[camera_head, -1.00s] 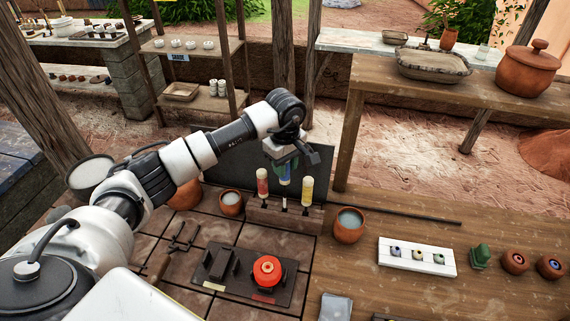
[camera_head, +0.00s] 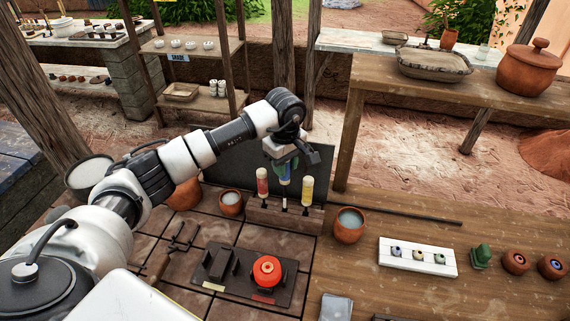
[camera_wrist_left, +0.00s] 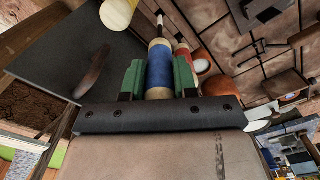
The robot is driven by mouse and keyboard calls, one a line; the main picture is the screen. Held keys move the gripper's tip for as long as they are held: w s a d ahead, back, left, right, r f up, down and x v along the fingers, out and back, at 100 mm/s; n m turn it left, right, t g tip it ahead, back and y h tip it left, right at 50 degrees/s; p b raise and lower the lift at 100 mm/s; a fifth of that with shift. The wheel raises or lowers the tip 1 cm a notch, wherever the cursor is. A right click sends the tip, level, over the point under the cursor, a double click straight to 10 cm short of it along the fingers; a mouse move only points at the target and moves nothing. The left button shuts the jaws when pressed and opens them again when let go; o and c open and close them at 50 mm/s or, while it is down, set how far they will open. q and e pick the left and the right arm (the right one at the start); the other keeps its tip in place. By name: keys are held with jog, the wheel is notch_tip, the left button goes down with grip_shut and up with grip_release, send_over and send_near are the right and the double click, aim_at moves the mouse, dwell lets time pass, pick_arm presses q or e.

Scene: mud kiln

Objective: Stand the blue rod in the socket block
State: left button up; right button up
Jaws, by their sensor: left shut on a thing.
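The brown socket block (camera_head: 310,221) stands at the back edge of the tiled bench. A red rod (camera_head: 262,181) stands at its left and a yellow rod (camera_head: 307,188) at its right. My left gripper (camera_head: 285,167), with green fingers, is shut on the blue rod (camera_head: 285,181) above the block's middle, between the other two rods. In the left wrist view the blue rod (camera_wrist_left: 160,68) sits between both fingers, with the red rod (camera_wrist_left: 183,52) and yellow rod (camera_wrist_left: 118,13) beside it. I cannot tell whether its lower end is in the socket. My right gripper is out of view.
Clay cups with pale contents (camera_head: 231,203) (camera_head: 348,227) flank the block. A dark panel (camera_head: 232,155) stands behind it. A black tray (camera_head: 222,279) with a red-orange round piece (camera_head: 267,269) lies in front. A white holder (camera_head: 440,263) is at the right.

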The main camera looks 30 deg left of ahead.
aim_at(285, 182)
pick_arm(q)
jog(key=shift+f+b, duration=2.85)
jog(key=shift+f, duration=0.35)
jog(key=o, duration=1)
jog(key=shift+o, duration=0.2)
notch_tip(285, 182, up, 11)
jog(key=shift+f+b, duration=0.1)
jog(key=shift+b, duration=1.05)
